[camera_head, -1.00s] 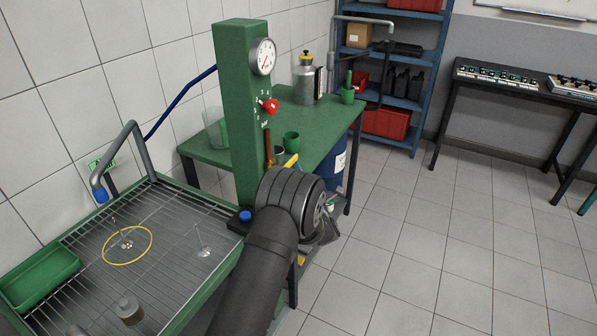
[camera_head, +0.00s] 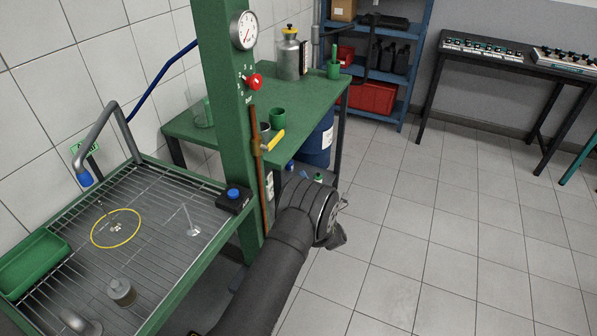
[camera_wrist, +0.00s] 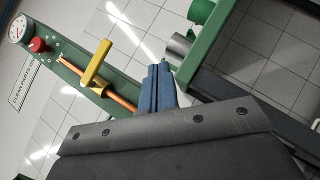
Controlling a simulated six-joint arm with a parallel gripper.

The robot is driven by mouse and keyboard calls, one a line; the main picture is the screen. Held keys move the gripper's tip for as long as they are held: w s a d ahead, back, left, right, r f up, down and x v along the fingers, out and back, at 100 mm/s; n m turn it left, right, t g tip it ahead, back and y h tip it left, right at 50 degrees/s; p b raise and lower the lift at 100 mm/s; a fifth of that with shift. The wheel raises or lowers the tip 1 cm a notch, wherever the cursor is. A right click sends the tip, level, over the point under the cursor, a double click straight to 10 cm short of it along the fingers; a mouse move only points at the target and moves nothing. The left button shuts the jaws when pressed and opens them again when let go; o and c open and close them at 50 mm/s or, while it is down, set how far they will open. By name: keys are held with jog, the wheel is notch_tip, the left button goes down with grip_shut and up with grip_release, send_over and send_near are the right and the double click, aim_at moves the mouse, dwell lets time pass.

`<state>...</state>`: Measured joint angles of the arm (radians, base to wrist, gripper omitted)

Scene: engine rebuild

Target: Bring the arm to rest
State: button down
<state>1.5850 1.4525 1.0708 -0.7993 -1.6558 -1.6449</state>
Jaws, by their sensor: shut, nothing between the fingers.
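My arm (camera_head: 265,285) reaches up from the bottom of the head view, with its thick dark wrist over the floor right of the green post. In that view the fingers are hidden or too unclear to make out. In the wrist view my gripper (camera_wrist: 160,68) has its blue fingers together, with nothing seen between them. The fingertips stand apart from the yellow valve handle (camera_wrist: 97,62), which is to their left in that picture.
The green post (camera_head: 217,100) carries a gauge (camera_head: 243,30), a red knob (camera_head: 253,81) and a copper pipe (camera_head: 257,170). A wash tray (camera_head: 165,250) is at left, a green bench (camera_head: 310,105) behind. Tiled floor (camera_head: 430,230) at right is clear.

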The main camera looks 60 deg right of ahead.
dwell(0.4)
jog(key=w+r, duration=0.7)
jog(key=a+m, duration=0.1)
jog(key=a, duration=0.1)
jog(key=a+m+g, duration=0.1)
jog(key=a, duration=0.2)
jog(key=shift+a+f, duration=0.15)
jog(key=shift+a, duration=0.1)
